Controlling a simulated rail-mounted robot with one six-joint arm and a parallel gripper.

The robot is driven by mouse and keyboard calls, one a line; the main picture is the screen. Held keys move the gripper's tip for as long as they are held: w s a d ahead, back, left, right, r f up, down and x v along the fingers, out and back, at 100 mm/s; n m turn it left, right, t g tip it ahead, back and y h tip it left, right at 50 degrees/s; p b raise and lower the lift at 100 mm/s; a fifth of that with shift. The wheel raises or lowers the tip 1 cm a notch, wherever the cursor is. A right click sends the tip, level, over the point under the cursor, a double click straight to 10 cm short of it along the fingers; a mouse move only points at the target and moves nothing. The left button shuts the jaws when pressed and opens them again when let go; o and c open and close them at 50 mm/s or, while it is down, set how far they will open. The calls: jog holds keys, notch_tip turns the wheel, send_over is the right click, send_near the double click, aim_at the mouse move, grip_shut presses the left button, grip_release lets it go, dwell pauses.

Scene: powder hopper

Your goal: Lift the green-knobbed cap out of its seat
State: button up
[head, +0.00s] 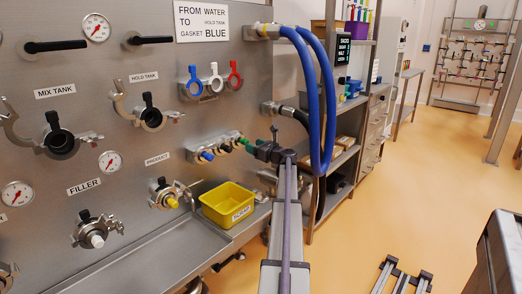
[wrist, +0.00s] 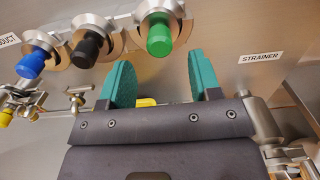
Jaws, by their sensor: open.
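The green-knobbed cap (wrist: 158,38) sits in a round metal seat on the steel panel, at the right end of a row of capped seats. Its small green knob (head: 242,141) also shows in the head view, close to my fingers. My gripper (wrist: 160,62) is open, its two teal fingers apart and nothing between them. In the wrist view the fingertips lie just below the green knob, one to each side; I cannot tell whether they touch it. In the head view my gripper (head: 250,149) is at the panel, just right of the row.
A black-knobbed cap (wrist: 87,48) and a blue-knobbed cap (wrist: 31,64) are seated left of the green one. A yellow scrap bin (head: 228,212) stands below the row. Blue hoses (head: 328,110) hang to the right. Valves and pipe fittings crowd the panel.

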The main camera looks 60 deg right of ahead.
aim_at(245, 142)
jog(key=w, duration=0.6)
jog(key=shift+d+r, duration=0.1)
jog(key=shift+d, duration=0.2)
grip_shut()
dwell(0.6)
